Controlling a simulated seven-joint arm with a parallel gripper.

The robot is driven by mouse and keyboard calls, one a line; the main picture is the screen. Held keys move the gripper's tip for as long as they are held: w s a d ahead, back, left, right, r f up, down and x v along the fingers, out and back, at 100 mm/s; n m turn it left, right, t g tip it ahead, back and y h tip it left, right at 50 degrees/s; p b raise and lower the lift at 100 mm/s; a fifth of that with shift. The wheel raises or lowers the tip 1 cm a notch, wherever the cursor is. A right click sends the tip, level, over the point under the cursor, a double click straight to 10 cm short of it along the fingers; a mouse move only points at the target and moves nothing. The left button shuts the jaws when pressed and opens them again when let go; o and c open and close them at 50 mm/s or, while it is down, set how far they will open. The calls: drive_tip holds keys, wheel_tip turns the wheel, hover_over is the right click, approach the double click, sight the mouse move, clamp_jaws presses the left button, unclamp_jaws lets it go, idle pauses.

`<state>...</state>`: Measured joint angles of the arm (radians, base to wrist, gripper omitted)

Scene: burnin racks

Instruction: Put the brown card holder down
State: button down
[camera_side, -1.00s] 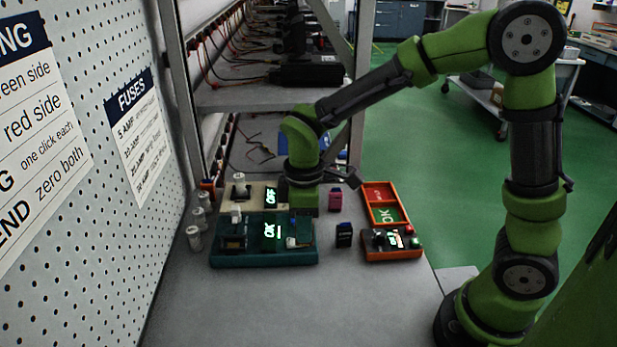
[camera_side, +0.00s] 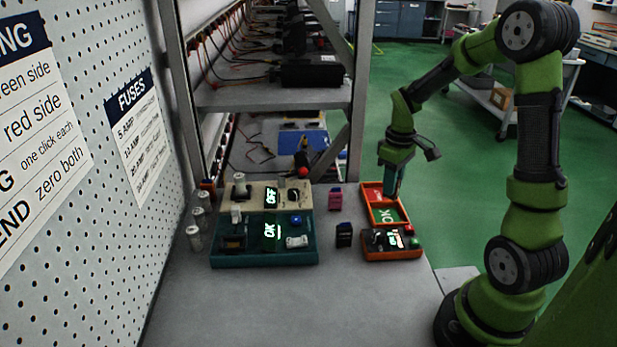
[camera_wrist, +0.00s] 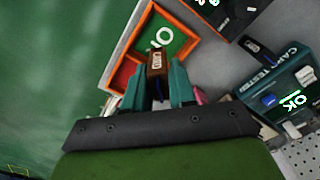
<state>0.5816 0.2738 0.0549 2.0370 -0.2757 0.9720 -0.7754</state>
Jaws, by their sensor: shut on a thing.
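My gripper (camera_side: 391,193) is over the orange-rimmed tray (camera_side: 367,208) at the right of the bench. In the wrist view my gripper (camera_wrist: 158,70) is shut on the brown card holder (camera_wrist: 157,61), which has a pale label on its end. The tray (camera_wrist: 133,35) lies beyond the fingers there. It has a green compartment (camera_wrist: 172,37) marked OK and a red compartment (camera_wrist: 124,74). The holder appears over the tray near the edge between the two; its exact height is unclear. In the side view the holder is hidden or too small to make out.
A teal tester (camera_side: 262,261) and a beige tester (camera_side: 256,187) are further left. Open bench lies in front.

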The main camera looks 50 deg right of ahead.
sight(390, 198)
drive_tip(key=shift+f, duration=3)
drive_tip(key=shift+f, duration=0.1)
drive_tip(key=c, duration=0.9)
unclamp_jaws()
drive_tip(key=shift+c, duration=0.2)
wheel_tip(390, 198, up, 12)
drive_tip(key=shift+f, duration=0.1)
drive_tip(key=s+a+r+m+t, duration=0.1)
drive_tip(key=s+a+r+t, duration=0.1)
drive_tip(key=a, duration=0.5)
drive_tip(key=s+a+r+m+t+y, duration=0.1)
drive_tip(key=s+a+r+t, duration=0.1)
drive_tip(key=a, duration=0.5)
drive_tip(key=s+a+r+m+t+y, duration=0.1)
drive_tip(key=s+a+r+m+t, duration=0.1)
drive_tip(key=a+r, duration=0.4)
drive_tip(key=shift+s+a+t, duration=0.6)
drive_tip(key=shift+s+a, duration=0.05)
drive_tip(key=shift+a, duration=0.1)
